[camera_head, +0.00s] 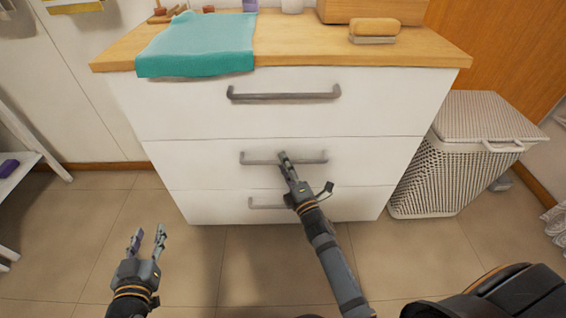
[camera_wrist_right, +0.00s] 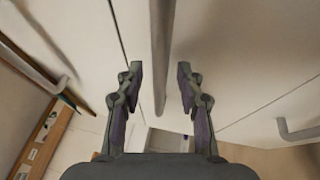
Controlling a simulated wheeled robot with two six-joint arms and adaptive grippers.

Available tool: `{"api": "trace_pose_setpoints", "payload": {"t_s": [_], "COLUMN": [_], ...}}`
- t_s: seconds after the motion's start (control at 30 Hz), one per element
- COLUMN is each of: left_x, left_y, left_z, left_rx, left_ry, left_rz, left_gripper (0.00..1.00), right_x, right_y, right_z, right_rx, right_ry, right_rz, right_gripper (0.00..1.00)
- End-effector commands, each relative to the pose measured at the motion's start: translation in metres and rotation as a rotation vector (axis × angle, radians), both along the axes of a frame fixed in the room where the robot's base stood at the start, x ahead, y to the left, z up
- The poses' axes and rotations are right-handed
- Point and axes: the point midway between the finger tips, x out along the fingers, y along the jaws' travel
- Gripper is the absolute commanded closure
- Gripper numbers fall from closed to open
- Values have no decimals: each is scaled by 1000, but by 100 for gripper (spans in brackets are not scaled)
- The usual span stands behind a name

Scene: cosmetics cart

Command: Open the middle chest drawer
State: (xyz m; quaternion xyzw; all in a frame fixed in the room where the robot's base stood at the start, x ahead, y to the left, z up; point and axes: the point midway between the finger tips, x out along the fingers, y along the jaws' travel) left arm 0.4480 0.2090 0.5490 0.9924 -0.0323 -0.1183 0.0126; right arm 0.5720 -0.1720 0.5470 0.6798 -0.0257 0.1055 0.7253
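The white chest has three stacked drawers with grey bar handles. The middle drawer (camera_head: 205,160) is closed, its front level with the others. My right gripper (camera_head: 283,157) is at the middle handle (camera_head: 311,160) and covers part of it in the head view. In the right wrist view, the middle handle (camera_wrist_right: 161,60) runs between the two spread fingertips of my right gripper (camera_wrist_right: 160,72), with a visible gap on each side. My left gripper (camera_head: 148,232) is open and empty, low over the floor, to the left in front of the chest.
The top handle (camera_head: 285,95) and bottom handle (camera_head: 262,204) lie above and below. A teal cloth (camera_head: 200,45) and a wooden brush (camera_head: 375,29) lie on the wooden top. A white wicker hamper (camera_head: 455,150) stands close at right. The floor in front is clear.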

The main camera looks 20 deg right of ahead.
Motion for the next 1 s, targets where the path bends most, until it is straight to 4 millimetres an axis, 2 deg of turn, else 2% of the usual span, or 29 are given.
{"api": "trace_pose_setpoints", "payload": {"t_s": [0.1,0.37,0.47,0.67,1.0], "left_x": [1,1,1,1,1], "left_y": [0,0,0,0,0], "left_z": [1,2,2,2,2], "left_rx": [1,0,0,0,1], "left_ry": [-6,-10,-10,-10,-8], "left_rz": [0,0,0,0,0], "left_gripper": [60,60,60,60,60], "right_x": [9,12,12,11,11], "right_y": [1,1,1,1,1], "right_z": [2,2,2,2,1], "right_rx": [-1,0,0,0,0], "right_ry": [0,2,2,2,2], "right_rz": [0,0,0,0,0], "right_gripper": [63,63,72,99,100]}}
